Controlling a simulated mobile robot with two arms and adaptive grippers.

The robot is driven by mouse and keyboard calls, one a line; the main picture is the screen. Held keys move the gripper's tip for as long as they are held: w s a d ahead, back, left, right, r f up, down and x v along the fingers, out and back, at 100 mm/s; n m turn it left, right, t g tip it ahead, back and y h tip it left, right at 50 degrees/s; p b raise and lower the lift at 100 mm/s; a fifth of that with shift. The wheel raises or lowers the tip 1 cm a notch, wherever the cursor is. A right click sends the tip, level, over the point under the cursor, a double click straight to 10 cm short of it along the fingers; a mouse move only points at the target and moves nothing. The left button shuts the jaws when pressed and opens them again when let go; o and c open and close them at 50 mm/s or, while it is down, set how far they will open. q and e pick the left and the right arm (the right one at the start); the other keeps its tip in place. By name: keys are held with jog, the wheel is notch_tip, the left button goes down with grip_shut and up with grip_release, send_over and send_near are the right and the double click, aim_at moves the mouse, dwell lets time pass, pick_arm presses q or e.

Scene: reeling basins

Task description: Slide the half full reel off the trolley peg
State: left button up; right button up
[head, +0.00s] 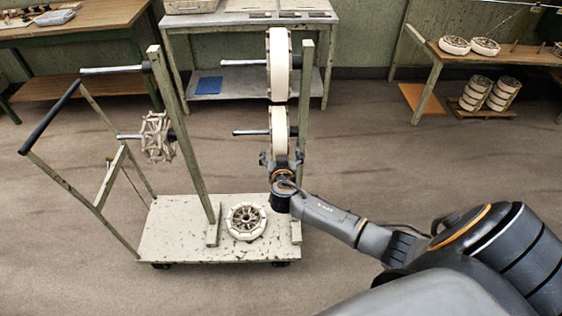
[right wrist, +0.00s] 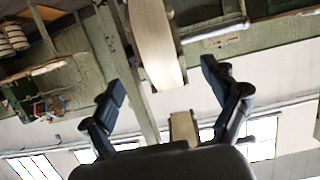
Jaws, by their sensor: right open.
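The trolley (head: 165,235) stands upright with pegs on two posts. A cream reel (head: 279,130), smaller than the one above it, hangs on the lower right peg (head: 252,133); I take it as the half full reel. My right gripper (head: 281,158) is open at its lower edge, one finger to each side. In the right wrist view the open fingers (right wrist: 163,78) have a pale reel rim (right wrist: 157,45) between and beyond them. I cannot tell whether they touch it. My left gripper is not in view.
A larger reel (head: 278,62) hangs above. A bare-spoked reel (head: 157,138) is on the lower left peg; the upper left peg (head: 112,70) is empty. Another reel (head: 246,221) lies on the trolley deck.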

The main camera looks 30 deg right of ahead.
aim_at(280, 148)
jog(key=b+x, duration=0.1)
jog(key=x, duration=0.1)
jog(key=b+x, duration=0.2)
jog(key=shift+w+f, duration=0.1)
jog(key=shift+f, duration=0.15)
jog(key=shift+w+d+b, duration=0.45)
jog(key=shift+w+b, duration=0.3)
jog(key=shift+b, duration=0.05)
jog(key=c, duration=1.3)
jog(key=shift+c, duration=0.2)
